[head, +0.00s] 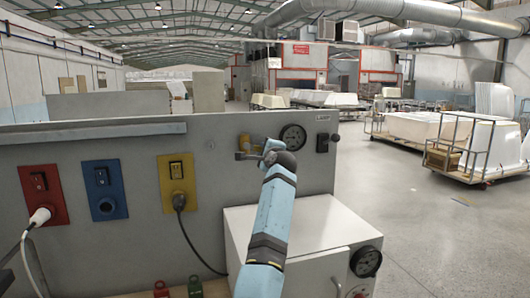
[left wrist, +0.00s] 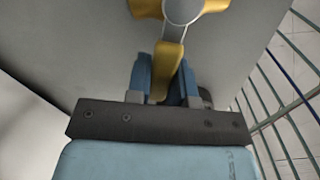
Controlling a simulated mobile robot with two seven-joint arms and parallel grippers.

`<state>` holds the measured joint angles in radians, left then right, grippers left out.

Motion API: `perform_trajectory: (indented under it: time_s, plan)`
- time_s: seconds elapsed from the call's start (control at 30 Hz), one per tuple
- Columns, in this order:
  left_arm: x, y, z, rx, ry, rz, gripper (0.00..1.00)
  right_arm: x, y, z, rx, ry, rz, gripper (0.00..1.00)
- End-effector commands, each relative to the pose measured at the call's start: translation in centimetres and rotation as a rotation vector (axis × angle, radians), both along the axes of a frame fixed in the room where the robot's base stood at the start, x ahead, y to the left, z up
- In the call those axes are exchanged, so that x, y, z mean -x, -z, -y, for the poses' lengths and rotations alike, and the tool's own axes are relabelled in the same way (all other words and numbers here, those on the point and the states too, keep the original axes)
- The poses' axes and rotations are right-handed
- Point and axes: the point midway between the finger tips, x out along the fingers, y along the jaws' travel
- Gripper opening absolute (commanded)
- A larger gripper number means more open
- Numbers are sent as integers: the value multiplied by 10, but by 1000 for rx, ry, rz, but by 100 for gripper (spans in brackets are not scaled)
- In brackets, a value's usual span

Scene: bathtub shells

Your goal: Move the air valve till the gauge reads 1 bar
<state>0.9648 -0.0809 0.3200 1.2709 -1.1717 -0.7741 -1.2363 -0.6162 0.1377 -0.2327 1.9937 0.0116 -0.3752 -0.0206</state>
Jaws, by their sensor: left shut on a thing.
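The air valve shows in the left wrist view as a yellow lever (left wrist: 169,62) with a round grey hub, mounted on the grey panel. My left gripper (left wrist: 166,82) has its two blue fingers on either side of the lever and is shut on it. In the head view the left gripper (head: 263,151) is at the panel, mostly hidden behind its own wrist, and so is most of the valve. The round gauge (head: 293,137) is on the panel just right of the gripper; its reading is too small to tell. My right gripper is in neither view.
Left on the panel are red (head: 43,195), blue (head: 105,190) and yellow (head: 177,181) switch plates, two with plugs and cables. Open floor and trolleys lie to the right.

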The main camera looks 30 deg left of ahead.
Motion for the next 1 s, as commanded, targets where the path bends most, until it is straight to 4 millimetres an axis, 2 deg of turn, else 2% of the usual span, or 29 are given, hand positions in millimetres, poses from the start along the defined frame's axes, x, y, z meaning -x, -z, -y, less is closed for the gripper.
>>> perform_trajectory:
  time_s: [0.07, 0.1, 0.17, 0.2, 0.57, 0.67, 1.0]
  plan:
    - [0, 0, 0, 0, 0, 0, 0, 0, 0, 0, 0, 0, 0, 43]
    - [0, 0, 0, 0, 0, 0, 30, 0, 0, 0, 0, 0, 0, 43]
    - [0, 0, 0, 0, 0, 0, 44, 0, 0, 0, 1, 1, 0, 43]
    - [0, 0, 0, 0, 0, 0, 47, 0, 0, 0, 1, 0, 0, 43]
    - [4, 1, 5, 0, -1, 0, 47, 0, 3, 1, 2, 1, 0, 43]
    - [13, 2, 16, -1, 1, 1, 47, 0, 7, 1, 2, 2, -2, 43]
    - [63, 3, 74, 1, 1, 2, 47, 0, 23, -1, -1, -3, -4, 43]
